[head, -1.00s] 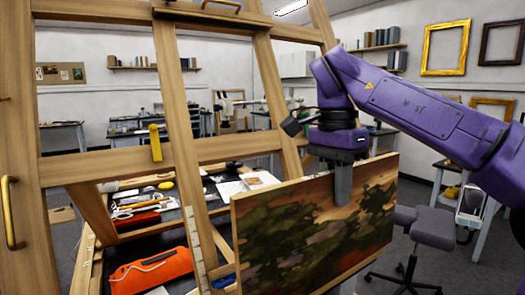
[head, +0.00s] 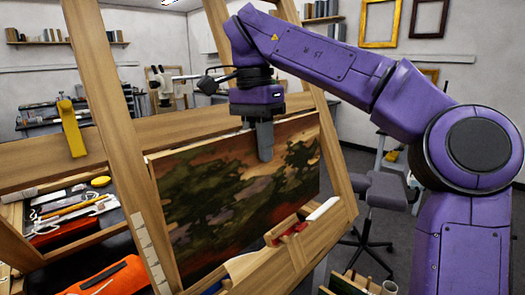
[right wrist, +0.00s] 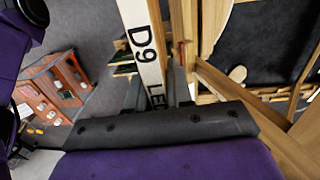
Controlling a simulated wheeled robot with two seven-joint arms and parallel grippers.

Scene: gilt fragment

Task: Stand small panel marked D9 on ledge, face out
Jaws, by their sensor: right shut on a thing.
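The small panel (head: 225,190) shows its dark green and orange landscape face outward in the head view, standing nearly upright against the easel. My right gripper (head: 264,145) is shut on its top edge from above, one finger over the painted face. In the right wrist view a pale strip (right wrist: 145,45), seemingly the panel's edge, reads D9 and runs between the fingers. The wooden ledge (head: 275,258) lies at the panel's foot. Part of the lower edge is hidden, and I cannot tell whether it touches the ledge. My left gripper is not in view.
A red item (head: 290,229) and a white roll (head: 322,208) lie by the ledge's right part. A yellow clamp (head: 71,128) sits on the easel crossbar. An orange pouch (head: 105,278) lies at lower left. A grey stool (head: 380,192) stands behind, right.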

